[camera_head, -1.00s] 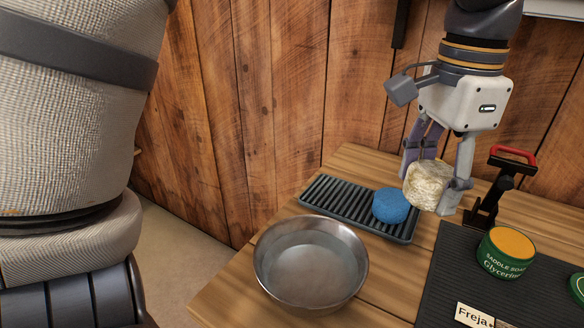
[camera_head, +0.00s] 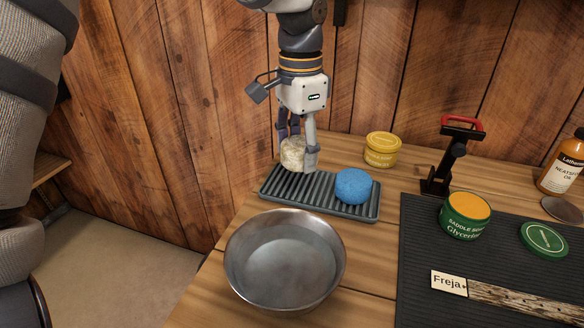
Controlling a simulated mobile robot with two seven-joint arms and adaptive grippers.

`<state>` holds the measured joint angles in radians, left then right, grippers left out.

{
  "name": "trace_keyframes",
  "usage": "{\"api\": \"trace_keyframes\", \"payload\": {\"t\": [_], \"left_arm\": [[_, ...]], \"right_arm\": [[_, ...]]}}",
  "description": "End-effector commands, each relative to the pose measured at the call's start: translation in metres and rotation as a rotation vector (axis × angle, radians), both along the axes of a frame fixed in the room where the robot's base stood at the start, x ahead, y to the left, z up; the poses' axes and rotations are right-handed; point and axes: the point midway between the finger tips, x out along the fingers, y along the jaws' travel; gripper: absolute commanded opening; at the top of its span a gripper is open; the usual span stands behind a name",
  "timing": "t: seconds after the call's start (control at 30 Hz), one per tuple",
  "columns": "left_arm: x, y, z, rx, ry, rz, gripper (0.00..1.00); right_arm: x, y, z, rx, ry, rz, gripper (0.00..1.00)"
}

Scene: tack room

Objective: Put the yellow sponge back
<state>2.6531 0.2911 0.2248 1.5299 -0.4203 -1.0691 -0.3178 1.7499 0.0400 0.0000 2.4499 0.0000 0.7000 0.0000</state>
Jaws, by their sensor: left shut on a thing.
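The yellow sponge (camera_head: 292,155), pale and round with a mottled surface, is held in my left gripper (camera_head: 297,157). The gripper points down with its fingers shut around the sponge's sides, hiding part of it. The sponge is at the back left end of a dark ridged tray (camera_head: 305,198). I cannot tell whether it touches the ridges or hangs just above them. A blue sponge (camera_head: 353,186) lies on the right end of the same tray, apart from the yellow one. My right gripper is not in view.
A metal bowl (camera_head: 285,262) stands in front of the tray. A yellow tin (camera_head: 382,149) and a black stand with a red handle (camera_head: 453,155) are behind and to the right. A black mat (camera_head: 425,255) holds an open green tin (camera_head: 465,215) and a strap (camera_head: 520,300).

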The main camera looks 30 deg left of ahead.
Motion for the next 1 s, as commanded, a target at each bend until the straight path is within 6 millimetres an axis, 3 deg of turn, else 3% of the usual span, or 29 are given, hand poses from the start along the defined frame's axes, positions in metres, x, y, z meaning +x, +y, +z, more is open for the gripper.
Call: {"api": "trace_keyframes", "payload": {"t": [0.27,0.43,0.8,0.83,0.9,1.0], "left_arm": [[0.012,0.018,-0.028,-0.001,0.004,0.002,0.25],[0.014,0.023,-0.062,0.000,0.004,-0.001,0.25],[0.015,0.023,-0.067,0.000,-0.001,-0.001,0.25],[0.015,0.023,-0.067,0.000,-0.001,-0.001,0.62],[0.015,0.023,-0.067,0.000,-0.001,-0.001,0.75],[0.015,0.023,-0.067,0.000,-0.001,-0.001,0.75]], "right_arm": [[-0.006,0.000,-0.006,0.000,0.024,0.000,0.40],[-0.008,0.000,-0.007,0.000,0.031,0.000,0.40],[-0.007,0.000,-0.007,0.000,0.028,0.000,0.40],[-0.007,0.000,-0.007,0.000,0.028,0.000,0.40],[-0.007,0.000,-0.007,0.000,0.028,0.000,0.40],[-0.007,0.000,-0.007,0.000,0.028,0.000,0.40]]}}
